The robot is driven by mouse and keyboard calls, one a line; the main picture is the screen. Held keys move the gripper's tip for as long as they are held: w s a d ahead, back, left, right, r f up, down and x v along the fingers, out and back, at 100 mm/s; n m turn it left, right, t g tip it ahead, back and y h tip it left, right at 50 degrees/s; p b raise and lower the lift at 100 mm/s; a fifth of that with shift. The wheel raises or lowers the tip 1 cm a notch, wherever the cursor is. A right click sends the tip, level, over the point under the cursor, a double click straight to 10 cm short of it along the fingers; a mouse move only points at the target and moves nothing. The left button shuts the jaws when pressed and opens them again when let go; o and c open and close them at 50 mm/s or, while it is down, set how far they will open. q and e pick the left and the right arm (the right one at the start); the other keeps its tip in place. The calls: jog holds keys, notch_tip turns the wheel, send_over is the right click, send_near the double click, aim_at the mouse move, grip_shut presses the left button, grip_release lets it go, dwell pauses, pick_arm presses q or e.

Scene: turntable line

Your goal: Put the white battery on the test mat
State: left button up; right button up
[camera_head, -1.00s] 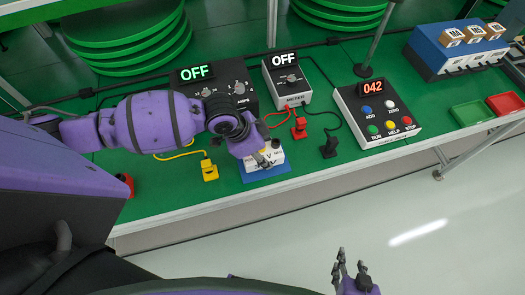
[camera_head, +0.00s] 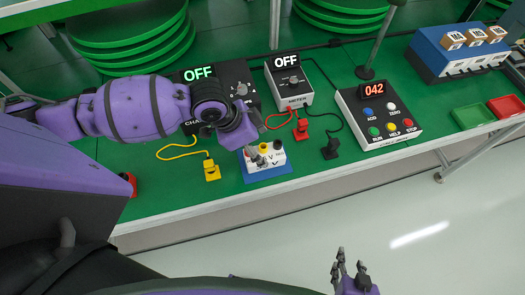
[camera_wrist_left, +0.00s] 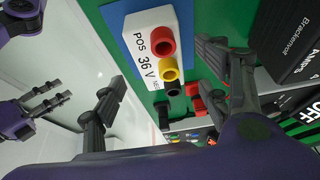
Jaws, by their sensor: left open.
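The white battery (camera_head: 277,157) sits upright on the blue test mat (camera_head: 271,174) near the bench's front edge. In the left wrist view the battery (camera_wrist_left: 143,55) shows a "36 V" label and red, yellow and black sockets on top, with the blue mat (camera_wrist_left: 116,14) beneath it. My left gripper (camera_head: 254,134) is open just above and beside the battery, one finger partly covering it in the head view. In the left wrist view the open left fingers (camera_wrist_left: 163,66) stand apart on either side of the battery. My right gripper (camera_head: 351,264) is open and empty, over the floor.
A yellow plug (camera_head: 211,171) lies left of the mat; a red plug (camera_head: 301,131) and black plug (camera_head: 330,149) lie right. The charger (camera_head: 241,80) and meter (camera_head: 289,82) both read OFF behind. A button panel (camera_head: 379,113) stands further right.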

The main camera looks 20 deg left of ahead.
pick_arm(q)
jog(key=v, duration=0.6)
pick_arm(e)
jog(key=shift+s+d+r, duration=0.1)
jog(key=shift+r, duration=0.05)
pick_arm(q)
jog(key=shift+s+r, duration=0.1)
jog(key=shift+r, duration=0.05)
pick_arm(e)
jog(key=shift+w+r, duration=0.1)
jog(key=shift+w, duration=0.2)
jog(key=shift+w+a, duration=0.25)
jog(key=shift+s, duration=0.15)
jog(key=shift+s+d, duration=0.3)
jog(key=shift+s, duration=0.2)
jog(key=shift+w, duration=0.15)
jog(key=shift+w+a+r, duration=0.1)
jog(key=shift+w+a, duration=0.15)
jog(key=shift+w, duration=0.25)
